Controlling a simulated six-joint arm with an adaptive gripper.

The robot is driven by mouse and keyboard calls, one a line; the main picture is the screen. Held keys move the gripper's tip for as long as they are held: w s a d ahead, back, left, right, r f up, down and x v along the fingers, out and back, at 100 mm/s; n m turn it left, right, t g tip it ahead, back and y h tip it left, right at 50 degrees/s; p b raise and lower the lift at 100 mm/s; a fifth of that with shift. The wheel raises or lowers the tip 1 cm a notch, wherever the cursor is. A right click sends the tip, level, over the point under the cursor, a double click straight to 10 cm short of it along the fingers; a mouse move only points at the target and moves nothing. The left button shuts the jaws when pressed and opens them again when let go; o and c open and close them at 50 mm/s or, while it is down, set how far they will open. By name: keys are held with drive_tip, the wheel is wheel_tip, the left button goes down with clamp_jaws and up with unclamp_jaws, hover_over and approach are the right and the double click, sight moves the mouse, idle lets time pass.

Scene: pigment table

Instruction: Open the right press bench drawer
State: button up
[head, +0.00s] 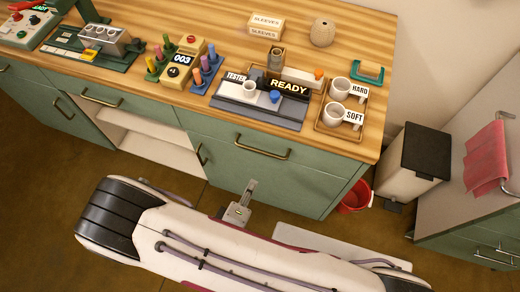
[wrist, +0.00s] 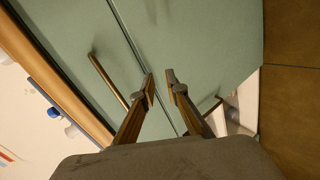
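The right press bench drawer (head: 245,166) is a wide green front under the right end of the wooden top. It looks flush with the bench, so closed. Its brass bar handle (head: 262,151) also shows in the wrist view as a slanted bar (wrist: 107,78), left of my fingers. My gripper (head: 240,208) is in front of the bench, below the handle in the head view. In the wrist view, my gripper (wrist: 160,77) has a narrow gap between its fingertips, with nothing in it. The fingertips appear near the seam below the drawer and apart from the handle.
The worktop holds a READY sign (head: 289,89), a tray with white cups (head: 334,116) and several coloured pegs. An open shelf (head: 150,130) and a vertical door handle (head: 202,154) are left of the drawer. A red bucket (head: 356,196) and a bin (head: 415,160) stand at right.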

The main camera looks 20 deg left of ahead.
sight(260, 151)
wheel_tip(260, 151, up, 8)
drive_tip(key=w+n+t, duration=0.2)
drive_tip(key=t, duration=0.1)
drive_tip(key=shift+w+a+f, duration=0.15)
drive_tip(key=shift+w+a, duration=0.1)
drive_tip(key=shift+w, duration=0.15)
drive_tip(key=shift+w, duration=0.15)
drive_tip(key=shift+x, duration=3.8)
clamp_jaws()
